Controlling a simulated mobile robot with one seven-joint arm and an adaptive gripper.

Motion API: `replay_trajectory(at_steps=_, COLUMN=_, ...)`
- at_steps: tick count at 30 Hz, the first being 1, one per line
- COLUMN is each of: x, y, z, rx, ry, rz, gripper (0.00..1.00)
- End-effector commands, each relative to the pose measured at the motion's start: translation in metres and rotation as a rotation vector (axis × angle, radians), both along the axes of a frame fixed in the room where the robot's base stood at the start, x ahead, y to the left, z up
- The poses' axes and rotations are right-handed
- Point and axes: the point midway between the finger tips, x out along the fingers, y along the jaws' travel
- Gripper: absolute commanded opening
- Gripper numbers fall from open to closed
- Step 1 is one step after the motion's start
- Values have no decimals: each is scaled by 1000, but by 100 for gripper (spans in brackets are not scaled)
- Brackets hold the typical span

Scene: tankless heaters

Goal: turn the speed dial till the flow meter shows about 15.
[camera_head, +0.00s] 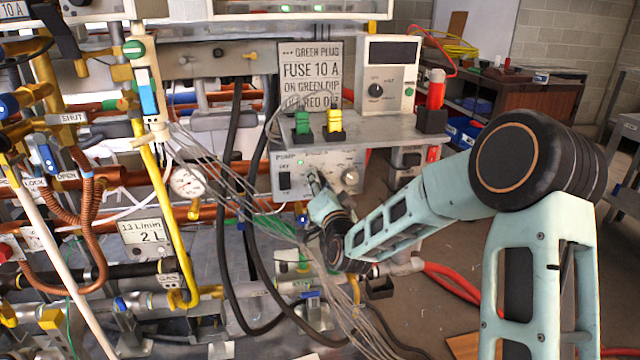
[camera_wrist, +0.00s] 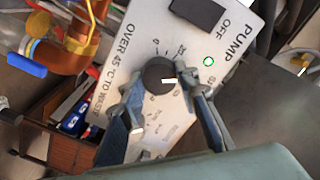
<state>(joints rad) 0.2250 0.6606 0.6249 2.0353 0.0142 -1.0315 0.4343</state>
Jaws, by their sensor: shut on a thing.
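The pump panel (camera_head: 288,165) is a pale box under the shelf, lettered PUMP, with a black switch and a lit green lamp. In the wrist view, tilted, the panel (camera_wrist: 112,60) carries the speed dial (camera_wrist: 158,72), a round black knob with a white mark pointing right. My gripper (camera_wrist: 160,86) is shut on this dial, one finger on each side. In the head view my gripper (camera_head: 314,182) reaches the panel and hides most of the dial. The flow meter (camera_head: 146,232) at lower left shows small L/min digits like 13 or 1.3, and 2 L below.
Green and yellow plugs (camera_head: 334,122) stand on the shelf above. Floor at right is partly open.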

Motion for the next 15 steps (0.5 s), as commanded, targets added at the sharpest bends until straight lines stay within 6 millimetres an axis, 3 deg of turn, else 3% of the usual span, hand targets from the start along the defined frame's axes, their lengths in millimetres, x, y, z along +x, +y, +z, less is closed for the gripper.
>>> replay_trajectory(at_steps=2, x=0, y=0, z=-1, rx=-1, ry=1, rz=0, gripper=5)
replay_trajectory(at_steps=3, x=0, y=0, z=-1, rx=-1, ry=1, rz=0, gripper=33)
replay_trajectory(at_steps=7, x=0, y=0, z=0, rx=-1, ry=1, rz=0, gripper=47)
replay_trajectory(at_steps=15, x=0, y=0, z=0, rx=-1, ry=0, rz=0, gripper=47)
